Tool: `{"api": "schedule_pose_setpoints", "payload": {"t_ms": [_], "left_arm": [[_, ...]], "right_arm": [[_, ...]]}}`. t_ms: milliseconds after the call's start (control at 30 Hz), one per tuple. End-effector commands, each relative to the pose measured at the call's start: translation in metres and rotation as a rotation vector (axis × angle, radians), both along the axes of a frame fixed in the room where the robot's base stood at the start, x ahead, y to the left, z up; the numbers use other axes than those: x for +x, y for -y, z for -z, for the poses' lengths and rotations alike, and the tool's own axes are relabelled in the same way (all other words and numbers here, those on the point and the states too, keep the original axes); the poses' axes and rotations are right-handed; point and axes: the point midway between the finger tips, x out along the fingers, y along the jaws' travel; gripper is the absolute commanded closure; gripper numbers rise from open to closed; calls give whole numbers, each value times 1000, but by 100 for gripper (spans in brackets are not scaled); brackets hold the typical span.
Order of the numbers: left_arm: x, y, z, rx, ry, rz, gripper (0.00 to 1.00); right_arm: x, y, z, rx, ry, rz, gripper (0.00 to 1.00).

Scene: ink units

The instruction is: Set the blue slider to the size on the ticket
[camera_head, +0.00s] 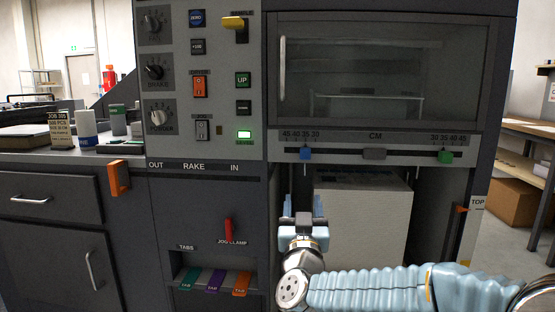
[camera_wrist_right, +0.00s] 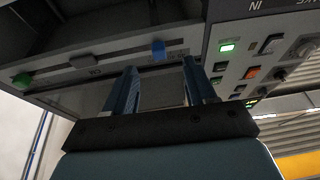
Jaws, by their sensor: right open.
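The blue slider (camera_head: 305,153) sits on the left part of the CM rail, roughly below the 35 mark of its scale. In the right wrist view the blue slider (camera_wrist_right: 158,50) shows beyond and between my fingertips. My right gripper (camera_head: 303,205) is open and empty, below the blue slider and apart from it. Its two fingers (camera_wrist_right: 160,75) point up toward the rail in the wrist view. The ticket (camera_head: 60,129) stands on the counter at the left; its small print, including the size, is too small to read surely. My left gripper is out of view.
A grey slider (camera_head: 375,153) and a green slider (camera_head: 445,156) share the rail. A glass window (camera_head: 385,75) lies above it. A pale paper stack (camera_head: 362,215) is below. An orange RAKE handle (camera_head: 119,178) and red JOG CLAMP lever (camera_head: 228,230) stick out at left.

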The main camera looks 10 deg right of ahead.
Motion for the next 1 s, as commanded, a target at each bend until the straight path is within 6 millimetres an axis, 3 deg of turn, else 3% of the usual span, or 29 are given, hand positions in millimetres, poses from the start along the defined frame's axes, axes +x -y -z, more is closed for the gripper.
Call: {"api": "schedule_pose_setpoints", "payload": {"t_ms": [33,167,700,1000], "left_arm": [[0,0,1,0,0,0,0],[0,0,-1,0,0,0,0],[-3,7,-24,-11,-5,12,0],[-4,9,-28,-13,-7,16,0]], "right_arm": [[-7,4,-15,2,34,22,45],[-7,9,-32,2,61,48,45],[91,36,-72,1,56,45,45],[111,41,-80,0,57,42,45]]}}
